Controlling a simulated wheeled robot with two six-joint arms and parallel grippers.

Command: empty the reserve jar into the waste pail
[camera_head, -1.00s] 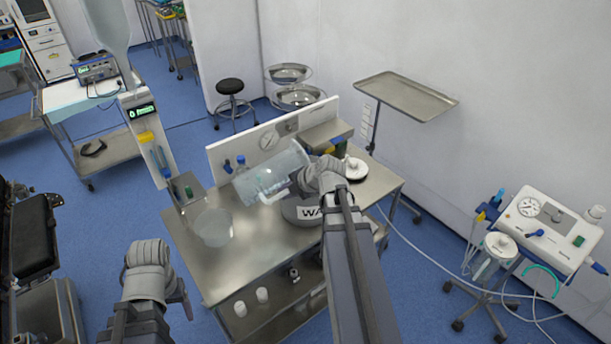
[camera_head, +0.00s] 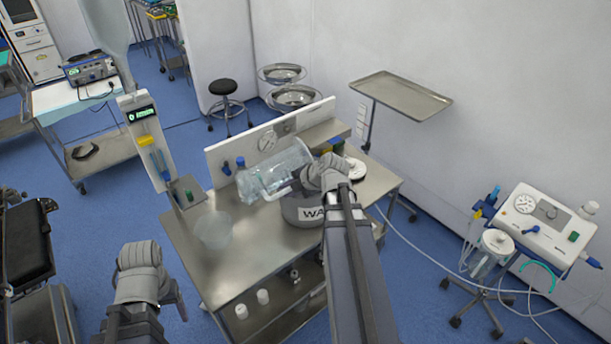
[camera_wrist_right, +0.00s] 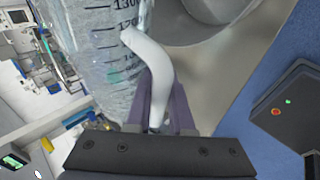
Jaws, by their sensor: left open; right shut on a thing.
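The clear reserve jar (camera_head: 275,173) lies tipped well over on its side, above the table near the waste pail. My right gripper (camera_head: 325,178) is shut on its pale handle; in the right wrist view the handle (camera_wrist_right: 152,62) sits between the fingers (camera_wrist_right: 158,100), beside the jar's graduated wall (camera_wrist_right: 105,45). The grey waste pail (camera_head: 302,214), its label partly reading "WA", stands on the table below and is partly hidden by my right arm. I cannot tell whether liquid is flowing. My left gripper (camera_head: 176,292) is open and empty, low at the left, off the table.
The steel table (camera_head: 255,250) carries another clear vessel (camera_head: 213,231) at its left, a back panel with a gauge (camera_head: 267,141), and a white round item (camera_head: 355,168) at the right. A pole with a display (camera_head: 143,117) stands at the left. White cups (camera_head: 262,296) sit on the shelf below.

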